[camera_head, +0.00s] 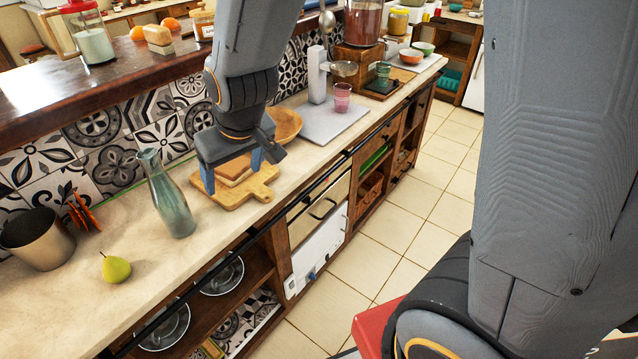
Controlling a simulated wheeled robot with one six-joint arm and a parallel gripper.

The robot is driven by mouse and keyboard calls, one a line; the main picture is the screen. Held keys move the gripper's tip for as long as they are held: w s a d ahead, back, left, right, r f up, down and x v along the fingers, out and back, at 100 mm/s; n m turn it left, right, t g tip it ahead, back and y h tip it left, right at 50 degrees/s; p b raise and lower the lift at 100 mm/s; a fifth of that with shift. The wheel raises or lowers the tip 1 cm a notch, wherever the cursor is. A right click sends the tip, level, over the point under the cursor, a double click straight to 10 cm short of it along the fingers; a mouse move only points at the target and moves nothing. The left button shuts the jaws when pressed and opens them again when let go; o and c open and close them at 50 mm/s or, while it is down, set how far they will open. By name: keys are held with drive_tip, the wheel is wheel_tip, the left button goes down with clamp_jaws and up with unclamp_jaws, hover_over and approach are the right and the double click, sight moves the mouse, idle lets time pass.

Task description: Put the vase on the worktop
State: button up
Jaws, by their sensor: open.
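The vase (168,196) is a tall blue-green glass bottle shape with a narrow neck. It stands upright on the pale worktop (130,262), between the pear and the cutting board. My gripper (231,170) points down over the cutting board (262,184), to the right of the vase and apart from it. Its blue-tipped fingers are spread and a bread-like slab (236,168) shows between and behind them. I cannot tell whether the fingers touch it. Nothing appears held.
A green pear (116,268) and a metal pot (38,240) stand at the left. A wooden bowl (286,124) is behind the gripper. A pink cup (342,98) stands on a grey board. A raised dark ledge (60,100) runs along the back. Tiled floor is clear in front.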

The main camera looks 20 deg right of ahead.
drive_tip(key=s+d+f+m+g+h, duration=0.1)
drive_tip(key=s+d, duration=0.3)
drive_tip(key=d, duration=0.4)
drive_tip(key=s+d+m+g, duration=0.1)
drive_tip(key=s+d+m, duration=0.2)
drive_tip(key=d, duration=0.6)
drive_tip(key=shift+s+f+g+h, duration=0.3)
drive_tip(key=shift+s+f+h, duration=0.1)
drive_tip(key=shift+s, duration=0.55)
